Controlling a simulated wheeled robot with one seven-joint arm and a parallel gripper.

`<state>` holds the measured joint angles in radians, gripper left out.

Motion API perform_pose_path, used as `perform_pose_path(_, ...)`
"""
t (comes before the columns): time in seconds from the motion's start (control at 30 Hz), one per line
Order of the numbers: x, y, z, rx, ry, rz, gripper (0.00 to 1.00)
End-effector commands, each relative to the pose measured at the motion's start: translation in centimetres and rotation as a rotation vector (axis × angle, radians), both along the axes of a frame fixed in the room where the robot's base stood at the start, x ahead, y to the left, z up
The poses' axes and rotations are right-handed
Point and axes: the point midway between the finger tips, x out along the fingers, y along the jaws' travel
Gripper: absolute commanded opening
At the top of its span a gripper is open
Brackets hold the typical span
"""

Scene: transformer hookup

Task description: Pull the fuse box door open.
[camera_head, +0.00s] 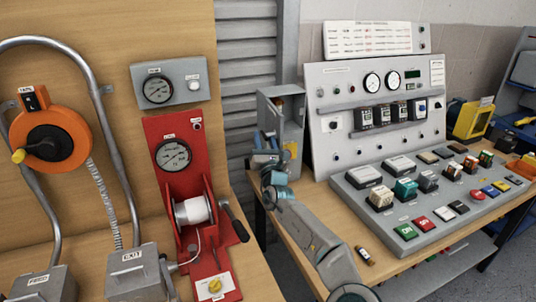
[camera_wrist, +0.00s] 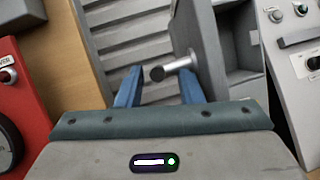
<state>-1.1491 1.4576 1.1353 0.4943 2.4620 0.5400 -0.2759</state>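The grey fuse box (camera_head: 293,132) stands at the left back of the workbench, and part of its inside shows. In the wrist view its door (camera_wrist: 200,45) appears to stand partly open, with the box's inside to the right of it. A metal bar handle with a dark end (camera_wrist: 157,73) sticks out from the door. My gripper (camera_wrist: 160,85) is open, with its blue fingers on either side of the handle's end. I cannot tell whether they touch it. In the head view my gripper (camera_head: 266,158) is in front of the box and hides its lower part.
A sloped control panel (camera_head: 375,85) and a console (camera_head: 405,235) with buttons fill the bench to the right. A small dark cylinder (camera_head: 365,256) lies near the front edge. A red winch panel (camera_head: 180,130) stands on the left. Grey shutter slats (camera_head: 248,70) are behind.

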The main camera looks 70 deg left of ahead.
Motion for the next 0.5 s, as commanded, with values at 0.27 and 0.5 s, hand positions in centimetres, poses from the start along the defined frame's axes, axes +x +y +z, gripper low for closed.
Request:
perform_pose_path(0.27, -0.1, -1.0, -0.6, 0.000, 0.001, 0.003, 0.33)
perform_pose_path(0.5, -0.5, -2.4, -1.0, -0.001, 0.000, 0.000, 0.33)
